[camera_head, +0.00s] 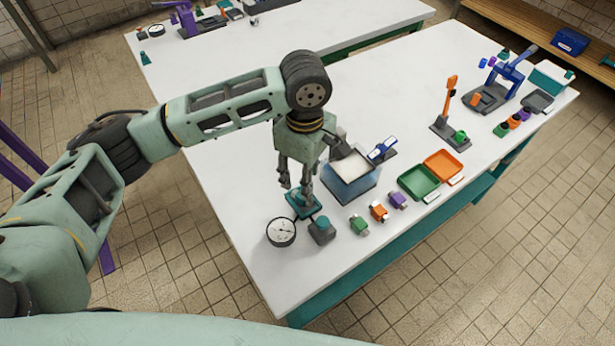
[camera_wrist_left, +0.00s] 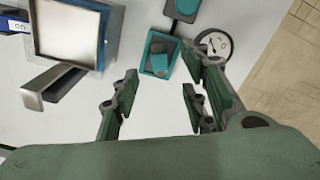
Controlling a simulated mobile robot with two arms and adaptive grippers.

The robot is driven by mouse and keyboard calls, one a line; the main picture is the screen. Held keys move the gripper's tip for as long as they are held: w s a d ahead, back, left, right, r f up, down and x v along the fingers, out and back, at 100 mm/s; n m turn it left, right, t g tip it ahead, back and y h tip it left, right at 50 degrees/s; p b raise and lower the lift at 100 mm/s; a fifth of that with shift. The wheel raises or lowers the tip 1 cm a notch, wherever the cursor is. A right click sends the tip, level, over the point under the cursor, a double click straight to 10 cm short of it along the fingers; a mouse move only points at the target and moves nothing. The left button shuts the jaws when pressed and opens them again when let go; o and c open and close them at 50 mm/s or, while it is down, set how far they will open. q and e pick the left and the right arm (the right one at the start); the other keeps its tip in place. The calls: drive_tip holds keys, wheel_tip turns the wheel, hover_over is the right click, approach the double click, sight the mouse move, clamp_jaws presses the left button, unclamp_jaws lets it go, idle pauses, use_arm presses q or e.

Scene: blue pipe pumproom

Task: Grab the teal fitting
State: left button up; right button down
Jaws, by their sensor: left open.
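A small teal fitting (camera_wrist_left: 153,79) lies in a teal tray (camera_wrist_left: 146,47) in the left wrist view, near the tray's edge closest to my fingers. The tray also shows in the head view (camera_head: 294,210) near the table's front left corner, partly hidden by my fingers. My left gripper (camera_head: 296,203) points down over this tray. In the left wrist view the gripper (camera_wrist_left: 162,82) is open, its fingers wide apart with nothing between them. The fitting appears beyond the fingertips. A grey block with a teal top (camera_head: 321,231) stands beside the tray. My right gripper is not in view.
A round gauge (camera_head: 281,232) lies at the table's corner, close to the tray. A bin (camera_head: 350,189) with a metal chute stands right of my gripper. Green (camera_head: 359,226), orange (camera_head: 378,212) and purple (camera_head: 397,200) fittings line the front edge, near a green tray (camera_head: 418,194).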

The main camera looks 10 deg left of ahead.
sight(295, 194)
use_arm(q)
drive_tip(key=shift+w+d+f, duration=0.15)
drive_tip(key=shift+d+f, duration=0.05)
drive_tip(key=shift+f, duration=0.25)
drive_tip(key=shift+w+d+f, duration=0.15)
drive_tip(key=shift+f, duration=0.25)
drive_tip(key=f, duration=0.2)
drive_tip(key=shift+s+a+f+p, duration=0.3)
drive_tip(key=shift+s+a+p, duration=0.05)
drive_tip(key=shift+a, duration=0.05)
drive_tip(key=f, duration=0.2)
drive_tip(key=shift+w+f, duration=0.2)
drive_tip(key=shift+f, duration=0.1)
drive_tip(key=shift+w+f, duration=0.1)
drive_tip(key=shift+f, duration=0.3)
drive_tip(key=shift+r, duration=0.1)
clamp_jaws()
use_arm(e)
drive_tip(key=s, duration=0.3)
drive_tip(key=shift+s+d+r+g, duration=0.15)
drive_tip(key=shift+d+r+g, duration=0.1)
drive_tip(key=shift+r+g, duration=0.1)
